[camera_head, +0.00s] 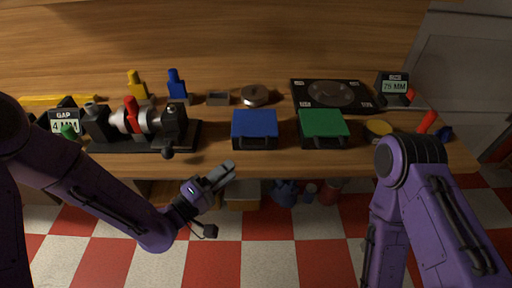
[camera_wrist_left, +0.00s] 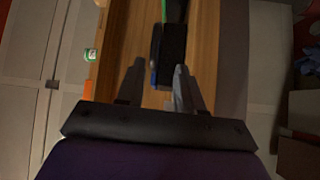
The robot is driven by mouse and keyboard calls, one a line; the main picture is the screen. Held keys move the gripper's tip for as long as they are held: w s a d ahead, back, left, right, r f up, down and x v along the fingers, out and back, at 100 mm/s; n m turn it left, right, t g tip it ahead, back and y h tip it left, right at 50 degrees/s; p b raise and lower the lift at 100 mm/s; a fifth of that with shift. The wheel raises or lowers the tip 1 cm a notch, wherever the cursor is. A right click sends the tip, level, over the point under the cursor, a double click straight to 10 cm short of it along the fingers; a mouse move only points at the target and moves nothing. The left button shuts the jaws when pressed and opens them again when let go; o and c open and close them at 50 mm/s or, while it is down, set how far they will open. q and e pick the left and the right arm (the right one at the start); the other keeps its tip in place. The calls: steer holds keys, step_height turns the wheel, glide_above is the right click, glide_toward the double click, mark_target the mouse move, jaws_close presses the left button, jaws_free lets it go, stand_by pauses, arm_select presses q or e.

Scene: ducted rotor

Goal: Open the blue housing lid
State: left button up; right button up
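The blue housing lid (camera_head: 255,123) lies flat and closed on its dark housing (camera_head: 256,143) near the front edge of the bench. My left gripper (camera_head: 223,174) is in front of the bench edge, below and left of the blue housing, apart from it and empty. In the left wrist view the left gripper's fingers (camera_wrist_left: 158,88) stand apart, with a narrow blue strip of the lid (camera_wrist_left: 154,74) beyond them. My right arm bends down at the right; its gripper is out of the frame.
A green-lidded housing (camera_head: 322,123) stands just right of the blue one. A black fixture with a shaft and red clamp (camera_head: 133,118) stands at the left. A metal disc (camera_head: 255,95) and a black plate (camera_head: 334,94) lie behind. Bins sit under the bench.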

mark_target(256, 146)
arm_select(q)
steer(key=shift+h, duration=0.3)
steer(key=x, duration=0.3)
steer(key=p+x, duration=0.1)
steer(key=x, duration=0.2)
steer(key=p+x, duration=0.1)
steer(key=x, duration=0.2)
steer(key=shift+d+r, duration=0.25)
steer(key=shift+r, duration=0.05)
steer(key=shift+w+d, duration=0.4)
steer(key=shift+w, duration=0.05)
jaws_close()
